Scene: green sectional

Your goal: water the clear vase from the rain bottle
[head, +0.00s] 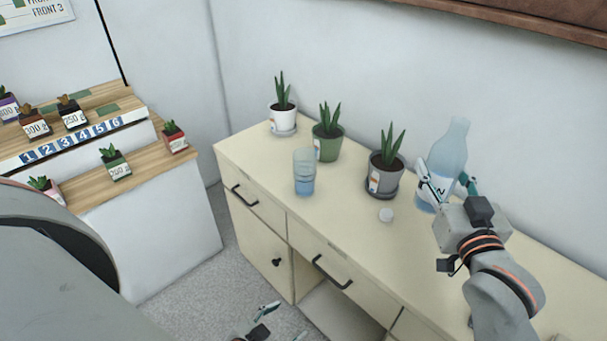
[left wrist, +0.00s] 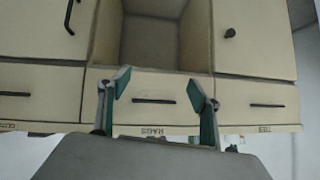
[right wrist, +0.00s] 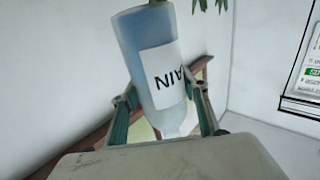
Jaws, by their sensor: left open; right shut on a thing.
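The rain bottle (head: 449,150), pale blue with a white label, is at the right of the head view. My right gripper (head: 446,184) is shut around it; the bottle leans slightly, neck up, and I cannot tell whether its base touches the cabinet top. In the right wrist view the bottle (right wrist: 146,45) appears upside down between the fingers, its label partly readable. The clear vase (head: 304,172) stands upright on the cabinet, left of the bottle, with blue liquid in its lower part. My left gripper (head: 284,322) is open and empty, low in front of the cabinet drawers (left wrist: 150,101).
Potted plants in a white pot (head: 283,117), a green pot (head: 327,147) and a grey pot (head: 385,178) stand along the back of the cabinet top (head: 345,232). A stepped plant stand (head: 150,168) is at left.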

